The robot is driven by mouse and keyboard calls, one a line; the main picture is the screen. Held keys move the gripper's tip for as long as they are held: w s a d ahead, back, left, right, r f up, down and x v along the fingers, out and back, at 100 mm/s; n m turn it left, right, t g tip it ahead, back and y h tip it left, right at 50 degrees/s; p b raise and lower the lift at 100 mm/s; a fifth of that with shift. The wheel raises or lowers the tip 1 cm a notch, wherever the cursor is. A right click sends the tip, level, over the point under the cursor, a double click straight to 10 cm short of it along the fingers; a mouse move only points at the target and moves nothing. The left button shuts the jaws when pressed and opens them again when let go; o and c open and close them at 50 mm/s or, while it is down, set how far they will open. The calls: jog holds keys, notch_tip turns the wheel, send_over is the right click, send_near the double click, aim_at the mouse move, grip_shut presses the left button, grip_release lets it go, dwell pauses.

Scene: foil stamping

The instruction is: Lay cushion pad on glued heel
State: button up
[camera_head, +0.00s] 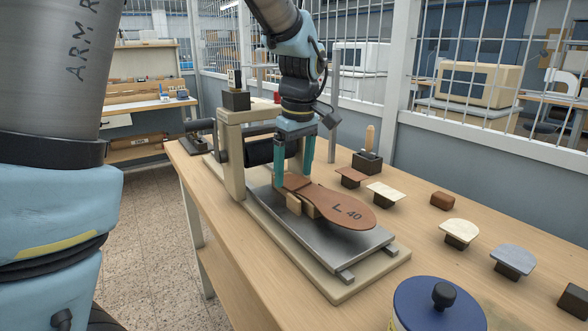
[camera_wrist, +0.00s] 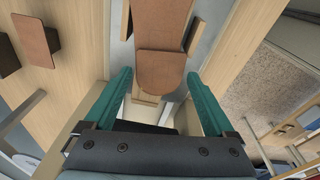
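A brown insole (camera_head: 340,208) marked "L 40" lies raised on wooden blocks above a metal plate, its heel end toward the press. A brown D-shaped piece (camera_wrist: 160,72) covers the heel, with a straight edge across the sole. It looks like a cushion pad lying flat, but I cannot tell it surely from the heel surface. My gripper (camera_head: 294,172) is over the heel end, its teal fingers pointing down. In the wrist view my gripper (camera_wrist: 160,78) has its fingers spread on either side of the heel piece, with gaps visible. Any glue is not discernible.
Pads on dark stands lie to the right: brown (camera_head: 351,174), cream (camera_head: 385,191), rounded cream (camera_head: 460,229) and rounded grey (camera_head: 513,258). A bare dark block (camera_head: 573,301) is at the right edge. A blue-lidded jar (camera_head: 425,305) stands in front. The press frame (camera_head: 232,150) is close behind my gripper.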

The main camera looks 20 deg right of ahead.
jog(key=shift+o, duration=0.6)
notch_tip(320, 180, up, 11)
jog(key=s+b, duration=0.1)
jog(key=shift+s+f, duration=0.15)
jog(key=w+a+f+m, duration=0.1)
jog(key=w+a+f, duration=0.1)
jog(key=a+f, duration=0.4)
jog(key=w+a+f+m, duration=0.15)
jog(key=a+f, duration=0.25)
jog(key=a, duration=0.5)
jog(key=s+a+f+m, duration=0.1)
jog(key=s+a+f, duration=0.1)
jog(key=a, duration=0.3)
jog(key=s+a+f+p, duration=0.1)
jog(key=s+a+f, duration=0.1)
jog(key=a, duration=0.3)
jog(key=s+a+f+m, duration=0.1)
jog(key=s+a+f, duration=0.1)
jog(key=a+f, duration=0.2)
jog(key=shift+a+f+m, duration=0.3)
jog(key=shift+a+m, duration=0.05)
jog(key=shift+a, duration=0.3)
